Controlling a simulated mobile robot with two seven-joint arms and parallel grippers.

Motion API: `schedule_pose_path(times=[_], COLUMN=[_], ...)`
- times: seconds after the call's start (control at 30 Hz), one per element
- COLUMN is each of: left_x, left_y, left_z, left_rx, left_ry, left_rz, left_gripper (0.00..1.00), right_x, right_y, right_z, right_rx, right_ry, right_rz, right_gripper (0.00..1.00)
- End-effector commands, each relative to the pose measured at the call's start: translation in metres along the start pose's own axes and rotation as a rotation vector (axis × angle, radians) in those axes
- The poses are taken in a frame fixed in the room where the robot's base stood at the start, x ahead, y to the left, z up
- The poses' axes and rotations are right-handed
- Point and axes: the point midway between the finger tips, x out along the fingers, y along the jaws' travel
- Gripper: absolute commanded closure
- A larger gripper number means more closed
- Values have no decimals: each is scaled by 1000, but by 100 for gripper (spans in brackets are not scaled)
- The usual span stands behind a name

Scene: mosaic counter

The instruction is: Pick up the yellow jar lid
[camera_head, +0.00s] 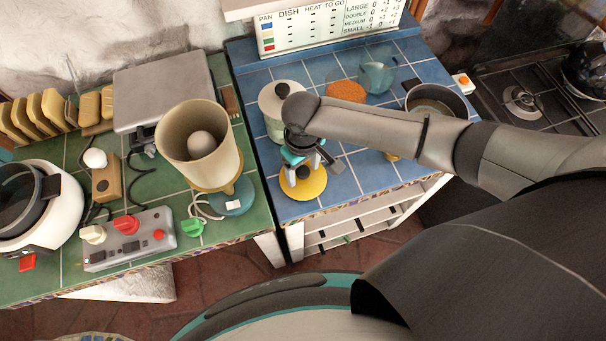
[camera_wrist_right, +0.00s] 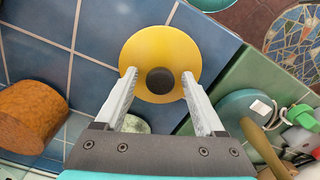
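The yellow jar lid (camera_head: 304,184) is a round disc with a dark knob, lying on the blue tiled counter (camera_head: 349,181) near its front edge. In the right wrist view the lid (camera_wrist_right: 185,54) shows whole, with its dark knob (camera_wrist_right: 160,81) between my fingertips. My right gripper (camera_head: 302,165) is above the lid in the head view. In the wrist view the right gripper (camera_wrist_right: 159,73) is open, one finger on each side of the knob; I cannot tell whether they touch it. My left gripper is not in view.
A lidded jar (camera_head: 276,105) stands behind the gripper. An orange-brown round item (camera_head: 347,91) and a pot (camera_head: 437,99) are farther right. On the green counter at left are a tall beige container (camera_head: 203,147) and a control box (camera_head: 129,241). A gap separates the counters.

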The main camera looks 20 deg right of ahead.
Motion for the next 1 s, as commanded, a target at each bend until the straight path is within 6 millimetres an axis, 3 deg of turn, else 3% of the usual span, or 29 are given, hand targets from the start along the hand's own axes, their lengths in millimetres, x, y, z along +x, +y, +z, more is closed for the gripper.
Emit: schedule_pose_path(times=[0.07, 0.6, 1.0], left_x=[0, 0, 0], left_y=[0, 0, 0], left_z=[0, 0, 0], left_rx=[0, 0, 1], left_ry=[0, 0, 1], left_rz=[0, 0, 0], left_gripper=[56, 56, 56], right_x=[0, -1, -1], right_y=[0, 0, 0], right_z=[0, 0, -1], right_rx=[0, 1, 0], right_ry=[0, 1, 1], right_rz=[0, 0, 0], right_gripper=[39, 100, 100])
